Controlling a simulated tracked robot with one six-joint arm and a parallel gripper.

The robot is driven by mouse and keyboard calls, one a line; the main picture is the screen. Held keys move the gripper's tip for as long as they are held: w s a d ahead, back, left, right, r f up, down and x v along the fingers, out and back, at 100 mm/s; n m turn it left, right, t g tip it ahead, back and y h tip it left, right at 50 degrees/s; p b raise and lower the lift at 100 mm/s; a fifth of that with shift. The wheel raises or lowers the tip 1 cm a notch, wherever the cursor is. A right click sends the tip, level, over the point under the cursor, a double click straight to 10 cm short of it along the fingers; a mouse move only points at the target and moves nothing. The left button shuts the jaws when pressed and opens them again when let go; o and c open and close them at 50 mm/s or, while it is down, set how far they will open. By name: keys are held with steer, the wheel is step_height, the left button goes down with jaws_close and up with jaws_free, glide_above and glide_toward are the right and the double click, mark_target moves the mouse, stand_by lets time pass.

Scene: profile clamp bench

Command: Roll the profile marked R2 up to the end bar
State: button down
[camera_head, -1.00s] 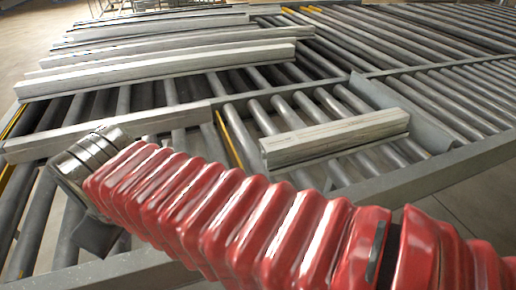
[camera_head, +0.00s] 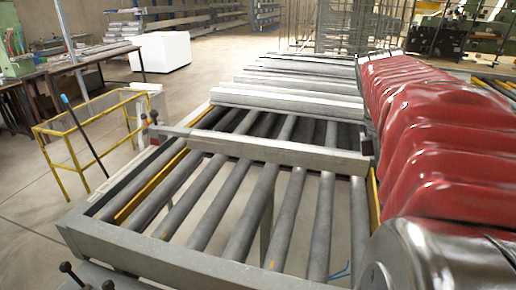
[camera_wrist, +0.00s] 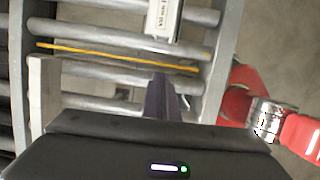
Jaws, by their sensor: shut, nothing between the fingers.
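In the wrist view a pale profile (camera_wrist: 163,14) lies over the rollers at the top middle. Its near end carries small upside-down lettering that I cannot read surely, so I cannot confirm R2. My gripper (camera_wrist: 161,80) is shut and empty, its dark fingers pointing toward that profile with a gap in the picture between them. In the head view now, my red arm fills the right side and hides the gripper and that profile. A long grey bar (camera_head: 265,149) crosses the rollers there; I cannot tell whether it is the end bar or a profile.
Several grey profiles (camera_head: 290,101) lie side by side farther back. Bare rollers (camera_head: 240,225) fill the near left bay, inside the conveyor frame (camera_head: 165,255). A yellow strip (camera_wrist: 110,55) crosses the wrist view. A pale bar (camera_wrist: 39,95) stands at its left. A yellow railing (camera_head: 85,125) is left of the conveyor.

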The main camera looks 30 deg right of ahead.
steer(key=shift+s+d+r, duration=0.1)
steer(key=shift+s+d, duration=0.05)
steer(key=shift+s+d+f, duration=0.75)
steer(key=shift+d+f, duration=0.1)
steer(key=shift+f, duration=0.75)
steer(key=shift+s+d+f, duration=0.8)
steer(key=shift+d+f, duration=0.05)
steer(key=shift+f, duration=0.8)
steer(key=shift+s+d+f, duration=0.75)
steer(key=shift+d+f, duration=0.1)
steer(key=shift+f, duration=0.75)
